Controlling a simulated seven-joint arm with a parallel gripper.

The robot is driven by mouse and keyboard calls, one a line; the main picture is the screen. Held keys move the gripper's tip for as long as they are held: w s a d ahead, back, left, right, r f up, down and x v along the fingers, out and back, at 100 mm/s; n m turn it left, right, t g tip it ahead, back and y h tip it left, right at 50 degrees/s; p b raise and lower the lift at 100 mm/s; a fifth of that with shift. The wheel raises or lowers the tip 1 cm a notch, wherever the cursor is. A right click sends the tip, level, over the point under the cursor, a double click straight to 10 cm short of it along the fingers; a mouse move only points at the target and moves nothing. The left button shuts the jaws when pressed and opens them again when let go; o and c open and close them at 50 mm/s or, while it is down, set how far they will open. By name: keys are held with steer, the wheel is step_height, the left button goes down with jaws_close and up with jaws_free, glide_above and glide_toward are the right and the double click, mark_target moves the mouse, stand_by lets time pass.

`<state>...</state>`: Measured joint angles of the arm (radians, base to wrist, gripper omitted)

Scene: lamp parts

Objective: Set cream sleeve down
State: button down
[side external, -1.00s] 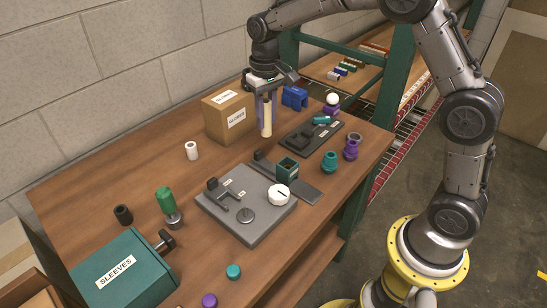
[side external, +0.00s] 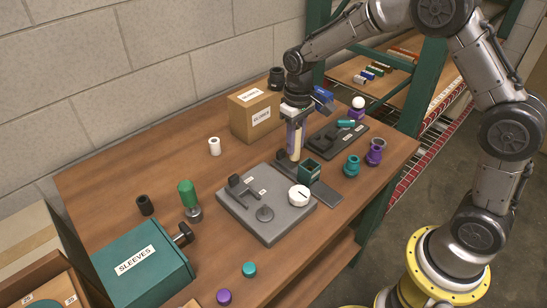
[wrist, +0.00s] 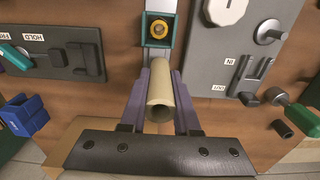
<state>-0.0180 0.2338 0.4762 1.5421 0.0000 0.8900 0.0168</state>
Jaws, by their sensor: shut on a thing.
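A cream sleeve (side external: 294,154), a hollow upright tube, hangs below my gripper (side external: 295,143) in the side view. In the wrist view the sleeve (wrist: 160,104) sits between my gripper's two purple-grey fingers (wrist: 160,108), which are shut on it. Its lower end is just left of and behind a small teal square socket (side external: 308,172) on a dark strip. I cannot tell whether it touches the surface beneath. The socket also shows in the wrist view (wrist: 147,40), beyond the sleeve, with a yellow ring inside.
A grey fixture plate (side external: 262,222) with a white knob (side external: 299,196) lies in front. A dark plate (side external: 330,143) lies behind right. A cardboard box (side external: 255,113) stands behind left, and a teal sleeves box (side external: 142,262) at front left.

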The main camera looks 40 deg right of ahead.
step_height(320, 180, up, 6)
steer(key=s+a, duration=0.2)
steer(key=w+f, duration=0.3)
steer(key=w, duration=0.1)
steer(key=w+f, duration=0.3)
steer(key=w, duration=0.2)
steer(key=w+a+f, duration=0.1)
steer(key=w+f, duration=0.2)
steer(key=w, duration=0.1)
steer(key=shift+w+a, duration=0.1)
steer(key=shift+w, duration=0.15)
steer(key=shift+f, duration=1.5)
steer(key=shift+f, duration=0.1)
steer(key=c, duration=0.6)
jaws_free()
steer(key=shift+c, duration=0.2)
